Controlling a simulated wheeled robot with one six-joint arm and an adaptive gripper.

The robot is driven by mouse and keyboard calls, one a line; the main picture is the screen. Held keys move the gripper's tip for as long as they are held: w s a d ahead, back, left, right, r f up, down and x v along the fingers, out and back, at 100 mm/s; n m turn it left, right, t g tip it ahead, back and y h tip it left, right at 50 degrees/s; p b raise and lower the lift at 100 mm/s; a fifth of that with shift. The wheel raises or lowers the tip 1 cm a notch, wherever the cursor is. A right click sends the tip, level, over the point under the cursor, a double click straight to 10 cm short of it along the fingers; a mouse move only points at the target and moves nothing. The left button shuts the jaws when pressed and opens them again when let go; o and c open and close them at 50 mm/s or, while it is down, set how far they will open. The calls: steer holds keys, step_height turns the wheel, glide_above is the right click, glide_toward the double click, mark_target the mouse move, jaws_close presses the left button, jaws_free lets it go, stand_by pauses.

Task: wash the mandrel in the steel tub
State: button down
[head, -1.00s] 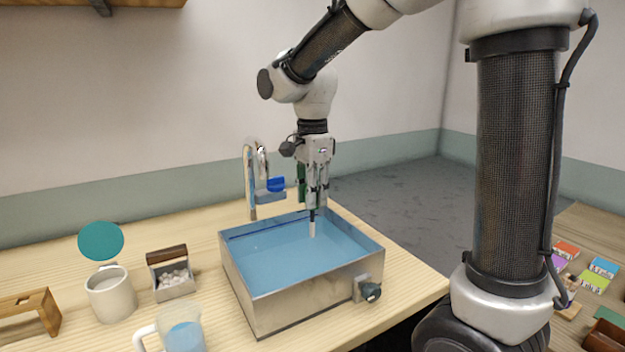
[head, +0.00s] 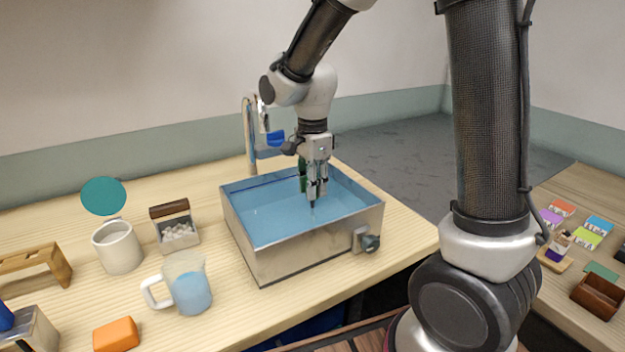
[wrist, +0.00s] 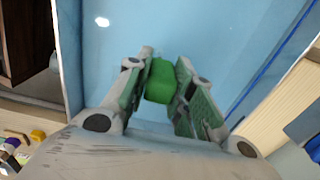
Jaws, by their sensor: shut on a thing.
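The steel tub (head: 300,257) stands on the wooden bench, filled with blue water (head: 262,212). My gripper (head: 313,198) points down inside the tub's walls, close over the water toward its right side. It is shut on the mandrel, whose green grip (wrist: 160,81) shows between the pads in the wrist view. In the head view a short dark part of the mandrel (head: 312,206) shows just below the fingertips. Its lower end is out of sight, seemingly under the water.
A tap (head: 249,135) rises behind the tub, and a valve (head: 370,243) sticks out of its front right. A jug (head: 190,290) of blue liquid, a pale mug (head: 117,248) and a box of white pieces (head: 178,233) stand left. An orange block (head: 116,334) lies in front.

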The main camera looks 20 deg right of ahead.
steer(key=shift+a, duration=0.1)
steer(key=shift+s+a, duration=0.5)
steer(key=shift+a, duration=1.85)
steer(key=shift+w+d, duration=0.25)
steer(key=shift+d, duration=1)
steer(key=shift+w+d, duration=0.25)
steer(key=shift+d, duration=0.95)
steer(key=shift+r, duration=5.55)
steer(key=shift+r, duration=2.5)
